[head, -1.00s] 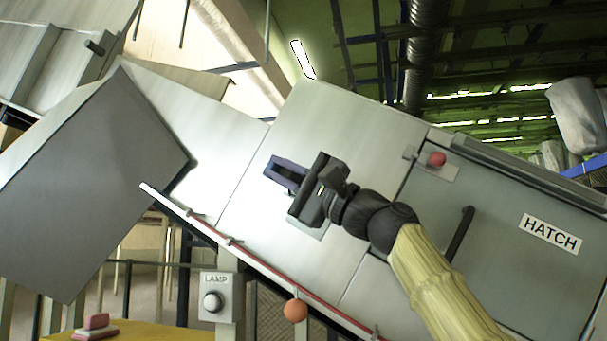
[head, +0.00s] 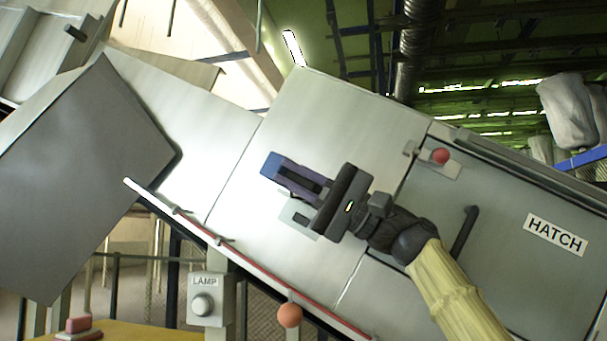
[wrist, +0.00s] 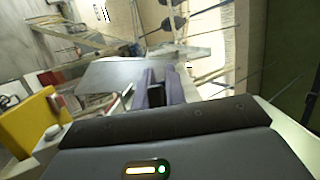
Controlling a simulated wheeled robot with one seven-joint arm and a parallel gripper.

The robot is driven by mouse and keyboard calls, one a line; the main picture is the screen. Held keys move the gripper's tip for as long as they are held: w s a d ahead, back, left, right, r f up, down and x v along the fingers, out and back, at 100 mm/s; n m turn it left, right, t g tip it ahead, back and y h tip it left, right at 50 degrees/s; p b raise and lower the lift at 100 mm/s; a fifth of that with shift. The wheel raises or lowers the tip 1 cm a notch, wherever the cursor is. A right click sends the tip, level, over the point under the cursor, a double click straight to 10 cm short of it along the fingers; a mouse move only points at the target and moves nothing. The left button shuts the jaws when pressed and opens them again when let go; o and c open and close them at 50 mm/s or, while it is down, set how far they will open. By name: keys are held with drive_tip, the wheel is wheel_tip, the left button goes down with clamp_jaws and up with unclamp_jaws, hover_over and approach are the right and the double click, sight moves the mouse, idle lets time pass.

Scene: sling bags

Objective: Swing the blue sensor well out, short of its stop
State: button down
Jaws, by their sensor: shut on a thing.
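The blue sensor (head: 271,165) shows in the head view as a small blue end at the tips of my gripper's dark purple fingers. My gripper (head: 288,179) is shut on it, in front of the slanted grey machine panel, and covers most of it. A small pale plate (head: 296,222) with a dark slot lies on the panel just below the fingers. In the wrist view the two fingers of my gripper (wrist: 160,88) point away from me; the sensor cannot be made out clearly between them.
A grey hatch (head: 510,255) with a dark handle and a red knob (head: 441,156) is at the right. A red rail (head: 250,262) runs along the panel's lower edge, with an orange ball (head: 289,315) below. A lamp box (head: 207,300) stands lower left.

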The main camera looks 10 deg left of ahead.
idle(0.3)
drive_tip(key=c, duration=1.4)
unclamp_jaws()
drive_tip(key=shift+c, duration=0.2)
drive_tip(key=shift+r, duration=0.1)
